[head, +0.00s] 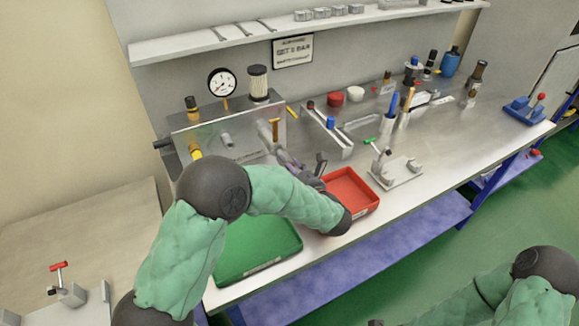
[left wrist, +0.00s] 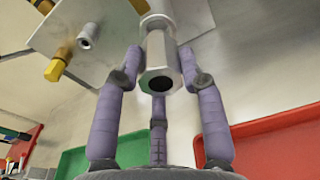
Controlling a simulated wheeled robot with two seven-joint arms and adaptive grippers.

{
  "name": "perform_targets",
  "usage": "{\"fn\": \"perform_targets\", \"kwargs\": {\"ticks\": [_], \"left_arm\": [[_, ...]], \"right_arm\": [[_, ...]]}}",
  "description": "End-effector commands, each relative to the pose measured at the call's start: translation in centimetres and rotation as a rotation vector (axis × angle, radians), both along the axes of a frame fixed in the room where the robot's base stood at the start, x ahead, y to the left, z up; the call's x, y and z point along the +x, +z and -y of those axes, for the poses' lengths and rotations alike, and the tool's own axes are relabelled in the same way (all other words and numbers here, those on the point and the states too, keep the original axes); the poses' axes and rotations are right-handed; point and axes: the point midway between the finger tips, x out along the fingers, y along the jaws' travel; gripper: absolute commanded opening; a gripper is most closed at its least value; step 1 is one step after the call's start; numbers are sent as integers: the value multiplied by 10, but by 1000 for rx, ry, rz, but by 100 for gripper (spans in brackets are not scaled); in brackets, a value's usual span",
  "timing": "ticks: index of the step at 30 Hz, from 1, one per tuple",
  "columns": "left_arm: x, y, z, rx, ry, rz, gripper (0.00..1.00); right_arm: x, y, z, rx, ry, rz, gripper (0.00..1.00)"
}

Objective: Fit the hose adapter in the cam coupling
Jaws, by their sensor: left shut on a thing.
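In the left wrist view the fingers of my left gripper (left wrist: 160,80) are closed around a silver hexagonal piece, the hose adapter (left wrist: 158,52), with its open bore facing the camera. Its far end points at the steel panel, where a paler collar (left wrist: 155,20) shows; I cannot tell whether this is the cam coupling or whether they touch. In the head view my left gripper (head: 290,160) is in front of the panel (head: 240,125), and my forearm hides part of it. My right arm shows at the lower right, but its gripper is not clearly visible.
The panel also carries a grey stub (head: 227,139) and a yellow fitting (head: 195,152). A red tray (head: 372,189) and a green tray (head: 297,243) lie near the bench's front edge. A clamp fixture (head: 398,175) stands to the right. A gauge (head: 222,82) stands above the panel.

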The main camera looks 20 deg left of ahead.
Motion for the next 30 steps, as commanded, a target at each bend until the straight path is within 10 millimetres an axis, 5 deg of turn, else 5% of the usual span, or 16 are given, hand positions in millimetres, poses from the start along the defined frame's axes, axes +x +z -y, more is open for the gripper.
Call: {"fn": "perform_targets", "kwargs": {"ticks": [30], "left_arm": [[12,0,-15,0,1,0,8]], "right_arm": [[0,-1,0,0,0,0,40]]}}
